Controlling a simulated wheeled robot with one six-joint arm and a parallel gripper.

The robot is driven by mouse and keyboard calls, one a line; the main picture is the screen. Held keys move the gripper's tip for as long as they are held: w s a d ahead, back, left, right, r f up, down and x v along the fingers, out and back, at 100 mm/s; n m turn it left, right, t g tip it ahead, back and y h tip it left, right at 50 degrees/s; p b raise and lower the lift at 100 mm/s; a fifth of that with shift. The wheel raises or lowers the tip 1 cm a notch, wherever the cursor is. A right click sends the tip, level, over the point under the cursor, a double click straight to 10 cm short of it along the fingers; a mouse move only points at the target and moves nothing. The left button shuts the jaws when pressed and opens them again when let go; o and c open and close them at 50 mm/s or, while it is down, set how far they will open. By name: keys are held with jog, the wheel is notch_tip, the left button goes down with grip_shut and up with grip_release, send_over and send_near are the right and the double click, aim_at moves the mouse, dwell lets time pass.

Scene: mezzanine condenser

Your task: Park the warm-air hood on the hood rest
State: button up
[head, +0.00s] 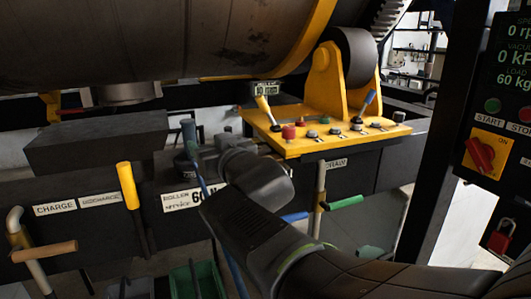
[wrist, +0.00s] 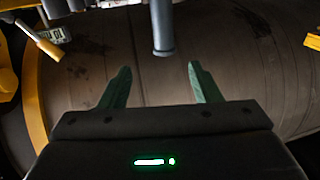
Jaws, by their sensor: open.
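My gripper (wrist: 160,85) is open and empty in the wrist view, its two green fingers apart. A grey round-ended post (wrist: 162,30) is beyond the fingertips, roughly in line with the gap and not between them. I cannot surely tell which thing is the warm-air hood or the hood rest. A dark flat-topped block (head: 95,140) is at left, below the drum.
The large drum (head: 150,40) fills the upper left. A yellow control deck (head: 320,132) with small levers and knobs is right of my gripper. A yellow lever (head: 128,185), a wooden-handled lever (head: 45,252) and a green-handled lever (head: 343,202) stick out in front. A control panel (head: 500,110) is at right.

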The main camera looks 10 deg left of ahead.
aim_at(190, 128)
jog(key=x, duration=0.8)
jog(key=shift+a+p, duration=0.1)
jog(key=shift+p, duration=0.3)
jog(key=shift+w+a+r+p, duration=0.2)
jog(key=shift+w+a+p, duration=0.15)
jog(key=shift+a, duration=0.1)
jog(key=shift+p+x, duration=0.7)
jog(key=shift+x, duration=1.3)
jog(key=shift+s+a+r, duration=0.1)
grip_shut()
